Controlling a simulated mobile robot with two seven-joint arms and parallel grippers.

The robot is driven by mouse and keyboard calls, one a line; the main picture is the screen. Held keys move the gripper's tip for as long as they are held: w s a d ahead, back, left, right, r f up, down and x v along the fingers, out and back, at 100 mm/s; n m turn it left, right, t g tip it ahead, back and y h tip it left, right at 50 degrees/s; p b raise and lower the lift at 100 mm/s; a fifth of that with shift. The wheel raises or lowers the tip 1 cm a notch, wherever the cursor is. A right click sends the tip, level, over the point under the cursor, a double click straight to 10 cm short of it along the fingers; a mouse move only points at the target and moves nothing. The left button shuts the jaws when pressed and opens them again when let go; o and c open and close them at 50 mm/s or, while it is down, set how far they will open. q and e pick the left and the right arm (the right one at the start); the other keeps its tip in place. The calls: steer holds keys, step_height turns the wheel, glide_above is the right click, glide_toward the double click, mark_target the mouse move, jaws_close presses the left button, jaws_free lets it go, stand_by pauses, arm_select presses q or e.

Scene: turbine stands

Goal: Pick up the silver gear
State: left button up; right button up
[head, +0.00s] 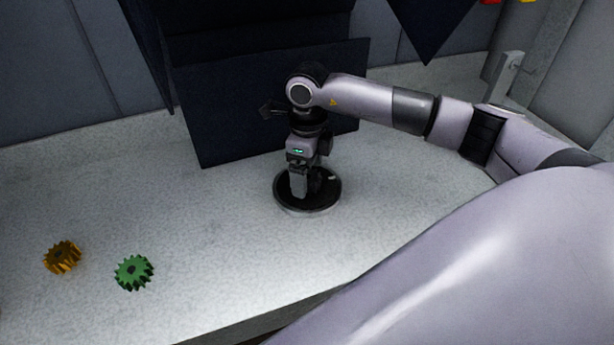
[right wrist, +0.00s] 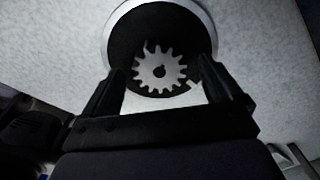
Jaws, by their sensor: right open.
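The silver gear (right wrist: 160,71) shows in the right wrist view, lying on a round black dish with a light rim (right wrist: 214,25). My right gripper (right wrist: 163,88) is open, with one finger to each side of the gear in that view. I cannot tell whether the fingers touch it. In the head view my right gripper (head: 305,190) points down over the black dish (head: 332,194) and mostly hides the gear there. My left gripper is not in view.
An orange gear (head: 62,257) and a green gear (head: 134,272) lie on the pale table (head: 220,240) at the left. A dark panelled structure (head: 215,125) stands behind the dish. The table's front edge runs along the bottom.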

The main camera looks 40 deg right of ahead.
steer(key=shift+f, duration=0.35)
steer(key=shift+w, duration=0.1)
steer(key=c, duration=1.6)
steer(key=shift+r, duration=0.1)
step_height(320, 180, up, 20)
steer(key=shift+b, duration=0.3)
